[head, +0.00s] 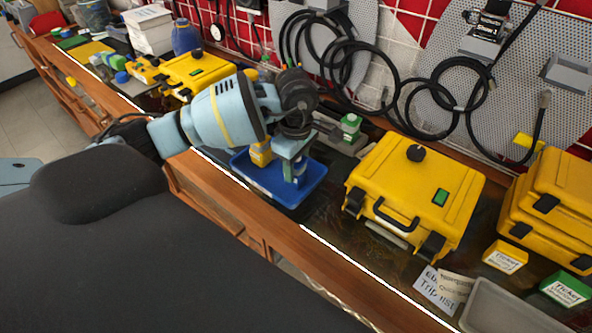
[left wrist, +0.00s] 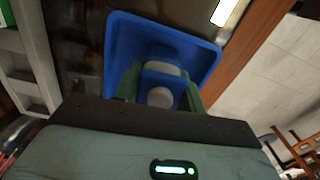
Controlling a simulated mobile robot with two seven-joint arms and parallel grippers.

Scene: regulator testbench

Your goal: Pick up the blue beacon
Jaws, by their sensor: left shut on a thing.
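My left gripper (head: 296,178) reaches down over the blue tray (head: 314,188) on the bench. It is shut on the blue beacon, whose dark blue body shows only in part between the fingers in the head view. In the left wrist view, the blue beacon (left wrist: 161,80) with pale grey parts sits between the green fingers (left wrist: 158,95), above the blue tray (left wrist: 208,58). I cannot tell whether the beacon touches the tray floor. My right gripper is not in view.
A yellow item (head: 260,153) is in or beside the tray, partly hidden by my gripper. A green-topped item (head: 350,127) stands behind the tray. A yellow case (head: 415,185) stands to the right. Black cables (head: 345,75) hang on the wall behind.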

